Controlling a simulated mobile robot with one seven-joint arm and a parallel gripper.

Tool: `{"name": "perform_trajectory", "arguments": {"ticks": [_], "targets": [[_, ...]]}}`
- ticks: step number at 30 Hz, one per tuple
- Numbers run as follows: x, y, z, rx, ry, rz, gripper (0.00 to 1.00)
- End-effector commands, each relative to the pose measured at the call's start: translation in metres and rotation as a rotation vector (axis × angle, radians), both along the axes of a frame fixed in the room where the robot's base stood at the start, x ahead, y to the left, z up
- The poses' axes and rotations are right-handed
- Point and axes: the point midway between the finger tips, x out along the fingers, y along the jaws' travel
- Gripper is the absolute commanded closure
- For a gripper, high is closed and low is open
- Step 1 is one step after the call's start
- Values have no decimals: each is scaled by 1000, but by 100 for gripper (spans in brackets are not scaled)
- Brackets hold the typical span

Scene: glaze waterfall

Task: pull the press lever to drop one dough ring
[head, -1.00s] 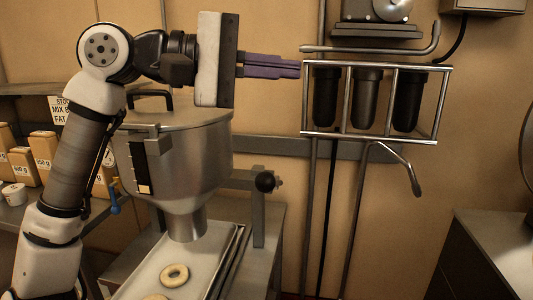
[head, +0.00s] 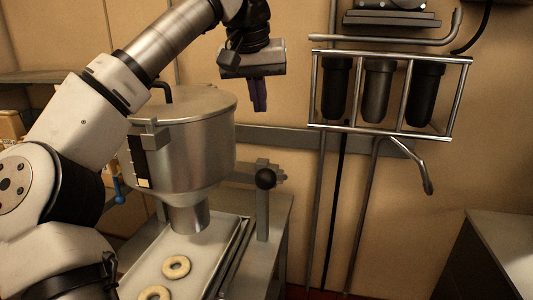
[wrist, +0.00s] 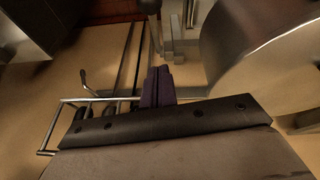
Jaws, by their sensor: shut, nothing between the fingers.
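The press is a round steel hopper (head: 185,145) with a spout over a tray. Its lever, an upright grey bar with a black ball knob (head: 265,179), stands at the hopper's right. In the wrist view the knob (wrist: 149,6) shows at the top, ahead of my fingers. My gripper (head: 260,110) points down, shut and empty, with purple fingers. In the picture it is above the knob and apart from it; the fingers also show in the wrist view (wrist: 157,68). Two pale dough rings, one further back (head: 176,266) and one nearer (head: 155,293), lie on the tray (head: 140,262).
A steel rack (head: 455,132) with several black cylinders hangs on the wall at the right, with pipes below it. The hopper wall (wrist: 260,45) is close on the right in the wrist view. A metal counter (head: 510,240) stands at lower right.

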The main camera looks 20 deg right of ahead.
Motion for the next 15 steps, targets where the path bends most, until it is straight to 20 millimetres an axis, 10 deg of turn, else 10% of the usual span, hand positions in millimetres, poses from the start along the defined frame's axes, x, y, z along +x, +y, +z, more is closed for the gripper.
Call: {"name": "perform_trajectory", "arguments": {"ticks": [15], "targets": [[12,-10,-45,-2,4,-2,100]]}}
